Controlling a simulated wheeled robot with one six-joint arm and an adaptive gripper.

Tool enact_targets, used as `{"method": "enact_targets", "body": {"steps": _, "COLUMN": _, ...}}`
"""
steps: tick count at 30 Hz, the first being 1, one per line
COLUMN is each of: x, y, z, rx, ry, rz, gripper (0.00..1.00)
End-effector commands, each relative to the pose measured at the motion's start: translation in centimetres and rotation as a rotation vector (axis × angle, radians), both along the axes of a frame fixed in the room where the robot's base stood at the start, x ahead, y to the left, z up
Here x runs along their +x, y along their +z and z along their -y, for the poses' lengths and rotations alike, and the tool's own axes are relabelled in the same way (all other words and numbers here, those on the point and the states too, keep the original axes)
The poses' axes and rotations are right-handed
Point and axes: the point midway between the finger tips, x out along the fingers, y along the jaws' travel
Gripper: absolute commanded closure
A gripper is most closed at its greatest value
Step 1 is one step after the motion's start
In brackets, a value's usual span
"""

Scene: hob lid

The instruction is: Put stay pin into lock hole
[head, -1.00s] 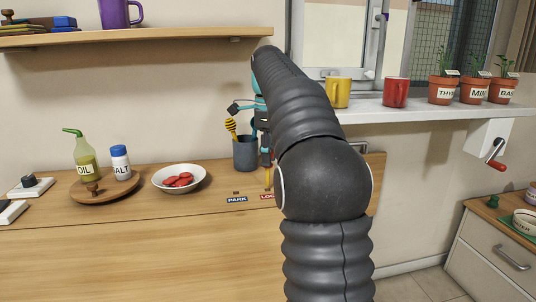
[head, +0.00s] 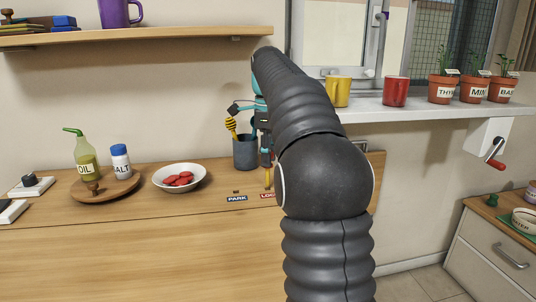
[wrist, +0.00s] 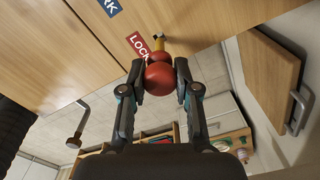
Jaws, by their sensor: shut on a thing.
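The stay pin (wrist: 159,77) has a round red knob and a yellow shank, and my gripper (wrist: 161,88) is shut on its red part in the wrist view. The shank points away from my fingers to the wooden surface beside the red LOCK label (wrist: 138,44). The lock hole itself is hidden, and I cannot tell whether the shank's tip is in it. In the head view my gripper (head: 266,158) is above the counter next to the LOCK label (head: 267,196), partly behind my arm. The blue PARK label (head: 237,198) is just left of it.
A grey utensil cup (head: 245,153) stands close behind my gripper. A white bowl (head: 180,178) with red pieces, an oil bottle (head: 86,158) and a salt shaker (head: 120,161) stand further left. The sill with mugs and potted herbs is to the right. The front wooden surface is clear.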

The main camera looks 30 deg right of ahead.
Motion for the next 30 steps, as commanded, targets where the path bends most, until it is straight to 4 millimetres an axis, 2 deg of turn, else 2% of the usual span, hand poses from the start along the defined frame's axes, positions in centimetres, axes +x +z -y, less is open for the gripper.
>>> {"method": "enact_targets", "body": {"steps": 30, "x": 0.0, "y": -2.2, "z": 0.0, "rx": 0.000, "ry": 0.000, "rz": 0.000, "gripper": 0.99}}
